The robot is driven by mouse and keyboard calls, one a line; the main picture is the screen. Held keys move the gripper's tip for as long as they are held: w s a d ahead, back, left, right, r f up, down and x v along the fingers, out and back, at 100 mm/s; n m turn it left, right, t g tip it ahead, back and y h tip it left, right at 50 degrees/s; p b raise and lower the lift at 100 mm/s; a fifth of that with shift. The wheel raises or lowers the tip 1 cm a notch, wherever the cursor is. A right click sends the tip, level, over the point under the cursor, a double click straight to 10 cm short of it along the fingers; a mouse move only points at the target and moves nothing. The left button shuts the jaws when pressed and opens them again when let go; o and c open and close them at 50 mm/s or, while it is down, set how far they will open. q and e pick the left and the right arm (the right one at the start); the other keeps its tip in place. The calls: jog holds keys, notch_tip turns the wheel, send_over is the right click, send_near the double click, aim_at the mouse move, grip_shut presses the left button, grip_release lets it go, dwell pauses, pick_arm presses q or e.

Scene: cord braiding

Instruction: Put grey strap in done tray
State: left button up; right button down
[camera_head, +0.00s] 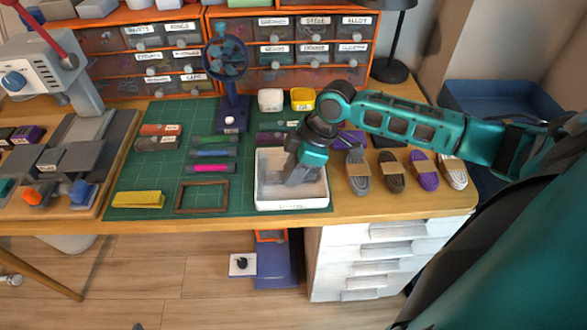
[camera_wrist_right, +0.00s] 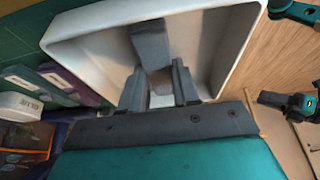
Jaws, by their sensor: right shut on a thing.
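The white done tray (camera_head: 262,205) stands on the front right of the green mat, with a label on its front wall. My right gripper (camera_head: 297,180) reaches down into it. In the right wrist view, the gripper's fingers (camera_wrist_right: 158,88) are shut on the grey strap (camera_wrist_right: 150,45), which lies inside the tray walls (camera_wrist_right: 90,48). Whether the strap touches the tray floor is hard to tell. In the head view the gripper largely hides the strap. My left gripper does not show.
Several bundled cords (camera_head: 394,178) lie right of the tray. A blue fan (camera_head: 231,100) and small white and yellow containers (camera_head: 303,98) stand behind it. A brown frame (camera_head: 202,211) and yellow piece (camera_head: 138,199) lie to the left. Orange drawer racks (camera_head: 290,55) line the back.

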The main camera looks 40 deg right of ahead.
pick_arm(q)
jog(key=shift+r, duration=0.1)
pick_arm(e)
jog(key=c, duration=1.1)
grip_release()
jog(key=shift+f, duration=0.1)
jog(key=shift+o, duration=1.4)
pick_arm(q)
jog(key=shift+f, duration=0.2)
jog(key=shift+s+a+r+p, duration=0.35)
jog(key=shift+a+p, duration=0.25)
jog(key=shift+p, duration=0.55)
pick_arm(e)
jog(key=v, duration=1.2)
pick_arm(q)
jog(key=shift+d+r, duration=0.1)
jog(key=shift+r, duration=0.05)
